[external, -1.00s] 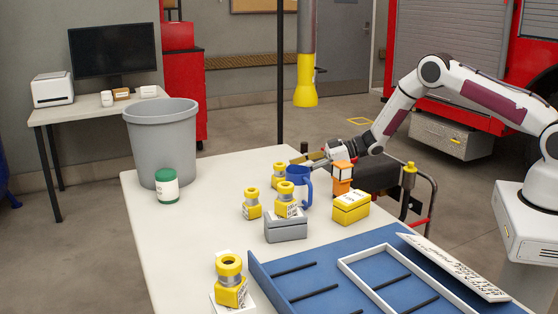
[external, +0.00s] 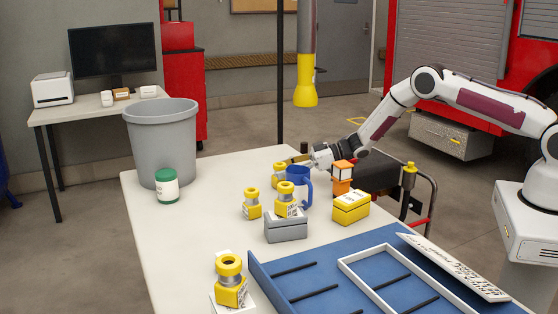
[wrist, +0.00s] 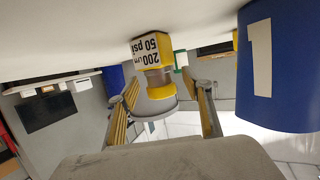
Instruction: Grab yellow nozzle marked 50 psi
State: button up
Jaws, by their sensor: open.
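The yellow nozzle marked 50 psi (wrist: 155,55) shows in the wrist view, its label upside down, with a grey band and a yellow end. In the external view a yellow nozzle (external: 278,171) stands at the table's far side, partly hidden by the blue mug. My gripper (wrist: 165,108) is open. In the wrist view its two fingers lie on either side of the nozzle's yellow end, with gaps visible. In the external view my gripper (external: 297,159) is low behind the mug, beside that nozzle. Whether a finger touches it cannot be told.
The blue mug (external: 299,188) stands close by; the wrist view shows a blue surface marked 1 (wrist: 270,70) at right. Other yellow nozzles (external: 252,205) stand nearer, one on a grey box (external: 286,229). A yellow box (external: 351,208) and grey bin (external: 160,140) are also on the table.

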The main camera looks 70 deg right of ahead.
jog(key=c, duration=1.4)
jog(key=shift+o, duration=0.2)
jog(key=shift+r, duration=0.1)
jog(key=shift+r, duration=5)
